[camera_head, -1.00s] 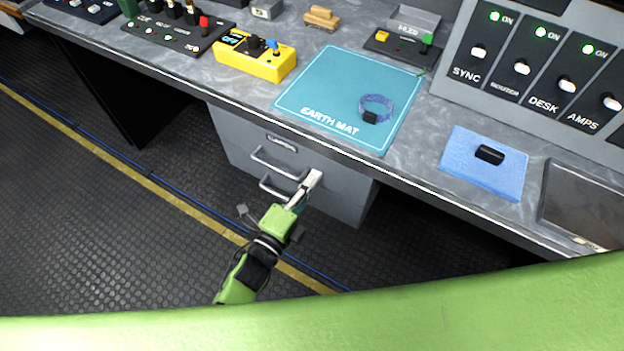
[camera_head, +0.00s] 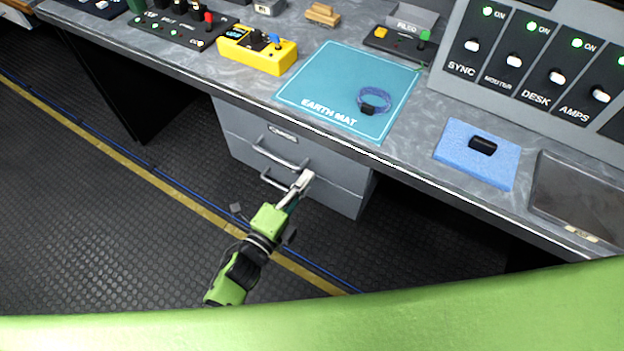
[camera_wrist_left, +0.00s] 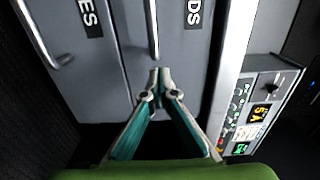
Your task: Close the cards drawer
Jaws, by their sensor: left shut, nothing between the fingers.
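A grey two-drawer unit (camera_head: 343,195) stands under the desk. The upper drawer's front (camera_head: 338,163) has a bar handle (camera_head: 280,157) and a dark label; in the left wrist view its visible label letters (camera_wrist_left: 193,12) end in "DS". The lower drawer (camera_wrist_left: 88,60) has its own handle and a label ending in "ES". My left gripper (camera_head: 303,178) is shut and empty, its fingertips (camera_wrist_left: 158,75) at the upper drawer's front near the end of its handle (camera_wrist_left: 152,30). I cannot tell whether they touch, or whether a small opening remains. My right gripper is not in view.
The desk edge (camera_head: 425,182) overhangs the drawers. An earth mat (camera_head: 340,75) with a blue strap, a yellow box (camera_head: 257,52), a blue pad (camera_head: 480,165) and a switch panel (camera_head: 545,60) are on top. Dark floor (camera_head: 120,220) lies open at left.

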